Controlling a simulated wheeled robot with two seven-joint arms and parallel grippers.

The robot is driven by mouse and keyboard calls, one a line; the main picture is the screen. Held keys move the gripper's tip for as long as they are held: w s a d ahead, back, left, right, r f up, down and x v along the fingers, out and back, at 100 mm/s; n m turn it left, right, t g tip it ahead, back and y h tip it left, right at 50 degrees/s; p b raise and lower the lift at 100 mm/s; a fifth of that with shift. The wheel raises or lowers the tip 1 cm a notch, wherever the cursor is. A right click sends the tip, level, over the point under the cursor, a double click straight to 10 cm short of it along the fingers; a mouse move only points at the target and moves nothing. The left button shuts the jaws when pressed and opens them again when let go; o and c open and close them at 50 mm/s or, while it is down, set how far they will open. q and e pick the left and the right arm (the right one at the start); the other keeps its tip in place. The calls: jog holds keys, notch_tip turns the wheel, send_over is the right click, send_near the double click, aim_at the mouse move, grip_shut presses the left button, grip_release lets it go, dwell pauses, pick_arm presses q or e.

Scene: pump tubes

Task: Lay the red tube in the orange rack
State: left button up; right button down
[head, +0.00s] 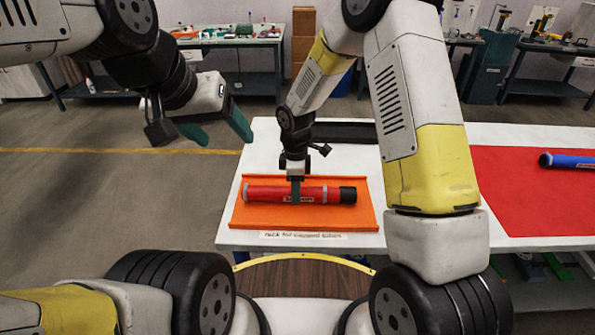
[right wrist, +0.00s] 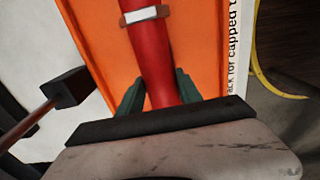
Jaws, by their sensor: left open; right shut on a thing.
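The red tube (head: 265,194), with a black cap at its right end, lies lengthwise over the orange rack (head: 305,221) on the white table. It appears inside the rack, but I cannot tell whether it touches the bottom. My right gripper (head: 296,190) comes down from above and is shut on the tube near its middle. In the right wrist view, the green fingers of my right gripper (right wrist: 158,95) stand on both sides of the red tube (right wrist: 148,50), with the orange rack (right wrist: 95,30) beneath. My left gripper (head: 218,130) is open and empty, in the air left of the table.
A blue tube (head: 572,161) lies on a red mat (head: 520,195) at the right. A black tray (head: 345,132) lies behind the rack. A label (head: 303,235) runs along the table's front edge. White table surface shows around the rack.

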jog(key=c, duration=0.8)
grip_release()
notch_tip(320, 180, up, 12)
jog(key=s+d+r+m+t+y, duration=0.1)
jog(key=s+d+r+m, duration=0.35)
jog(key=r, duration=0.25)
jog(key=s+d+r+m+t, duration=0.2)
jog(key=s+d+r+m, duration=0.15)
jog(key=d+r, duration=0.3)
jog(key=s+d+r+m+t, duration=0.1)
jog(key=s+d+r+m, duration=0.1)
jog(key=s, duration=0.4)
jog(key=s+d+r+m+t+y, duration=0.1)
jog(key=s+d+r+m+t, duration=0.1)
jog(key=s+m, duration=0.4)
notch_tip(320, 180, up, 2)
jog(key=shift+s+d+r+m, duration=0.1)
jog(key=shift+s+d+m, duration=0.05)
jog(key=shift+d+m, duration=0.6)
